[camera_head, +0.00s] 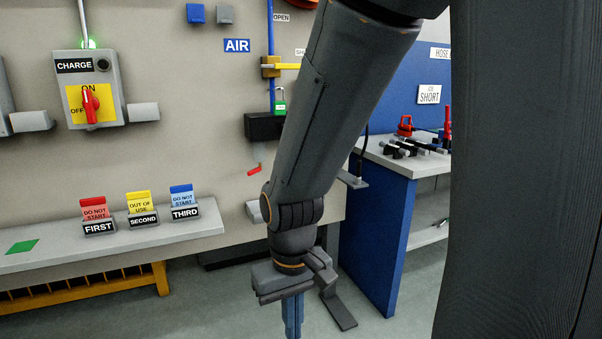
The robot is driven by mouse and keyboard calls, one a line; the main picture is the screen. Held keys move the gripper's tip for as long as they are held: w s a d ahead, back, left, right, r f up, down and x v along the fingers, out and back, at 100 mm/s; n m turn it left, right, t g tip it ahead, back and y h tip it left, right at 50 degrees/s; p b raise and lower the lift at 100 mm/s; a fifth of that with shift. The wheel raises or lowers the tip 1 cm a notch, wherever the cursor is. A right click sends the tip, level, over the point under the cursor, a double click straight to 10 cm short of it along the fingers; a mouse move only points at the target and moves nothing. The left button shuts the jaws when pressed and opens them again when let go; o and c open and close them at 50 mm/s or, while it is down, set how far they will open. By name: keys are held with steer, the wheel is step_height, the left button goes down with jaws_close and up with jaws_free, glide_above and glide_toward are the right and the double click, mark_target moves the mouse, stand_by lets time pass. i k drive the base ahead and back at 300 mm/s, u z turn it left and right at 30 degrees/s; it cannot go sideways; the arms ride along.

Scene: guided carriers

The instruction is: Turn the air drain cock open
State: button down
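A small red lever (254,170) hangs below the black block (264,127) on the wall under the AIR sign (237,45). It looks like the drain cock, and it slants slightly, its left end lower. My arm passes just right of it. My gripper (292,318) points down at the bottom of the picture, lower than the red lever and apart from it. Its fingertips are cut off by the frame edge, so its opening is unclear.
A blue pipe with a yellow handle (285,67) and a green padlock (280,106) are above the block. A grey shelf (110,243) holds several tags on the left. A blue-sided bench (377,235) stands on the right. My arm hides part of the wall.

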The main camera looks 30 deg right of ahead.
mark_target(253, 171)
steer(key=z, duration=0.7)
steer(key=i, duration=1.1)
steer(key=u, duration=1.65)
